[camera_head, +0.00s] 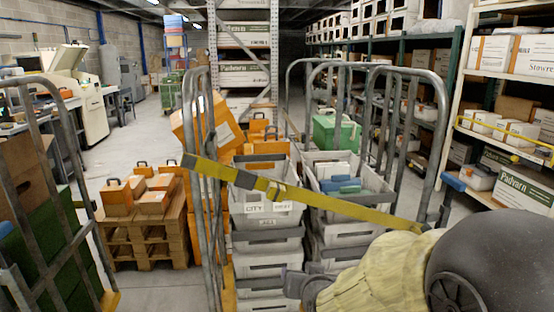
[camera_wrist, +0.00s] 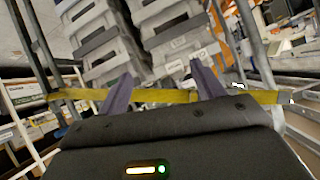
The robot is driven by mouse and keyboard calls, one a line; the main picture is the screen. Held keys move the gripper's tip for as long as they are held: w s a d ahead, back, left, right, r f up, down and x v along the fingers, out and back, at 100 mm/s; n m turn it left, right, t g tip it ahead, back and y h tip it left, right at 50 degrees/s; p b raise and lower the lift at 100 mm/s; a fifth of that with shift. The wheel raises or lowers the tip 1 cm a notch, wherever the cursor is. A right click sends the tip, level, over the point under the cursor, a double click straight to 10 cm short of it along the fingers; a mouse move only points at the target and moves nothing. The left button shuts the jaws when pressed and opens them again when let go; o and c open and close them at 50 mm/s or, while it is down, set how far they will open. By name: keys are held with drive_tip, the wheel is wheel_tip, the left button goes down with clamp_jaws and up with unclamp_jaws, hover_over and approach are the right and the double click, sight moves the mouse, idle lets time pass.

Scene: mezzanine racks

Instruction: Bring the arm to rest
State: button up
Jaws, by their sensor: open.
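My gripper (camera_wrist: 160,84) is open, its two dark fingers spread apart with nothing seen held between them. In the head view my arm reaches in from the lower right, and the dark gripper end (camera_head: 296,284) is low beside the stacked grey totes (camera_head: 262,262). A yellow strap (camera_head: 340,204) runs across the metal cage uprights in front of the totes. In the wrist view the strap (camera_wrist: 160,96) crosses beyond the fingers; I cannot tell whether they touch it. The wrist picture looks upside down.
Roll cages (camera_head: 205,180) stand close ahead and at the left. Orange boxes sit on a wooden pallet (camera_head: 150,232). A green case (camera_head: 336,132) rests on the totes. Loaded shelving (camera_head: 460,110) lines the right. Open floor (camera_head: 140,140) shows at the back left.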

drive_tip(key=s+d+f+g+h, duration=0.1)
drive_tip(key=s+d+f+g, duration=0.35)
drive_tip(key=s, duration=0.35)
drive_tip(key=s+d+f+g+h, duration=0.1)
drive_tip(key=s+d+f+g, duration=0.35)
drive_tip(key=s, duration=0.35)
drive_tip(key=w+p+v, duration=0.2)
drive_tip(key=p+v, duration=0.7)
drive_tip(key=w+r+p+v, duration=0.1)
drive_tip(key=w+p+v, duration=0.1)
drive_tip(key=p+v, duration=0.8)
drive_tip(key=shift+w+d+r+n, duration=0.2)
drive_tip(key=shift+w+r+n, duration=0.1)
drive_tip(key=shift+w+n, duration=0.1)
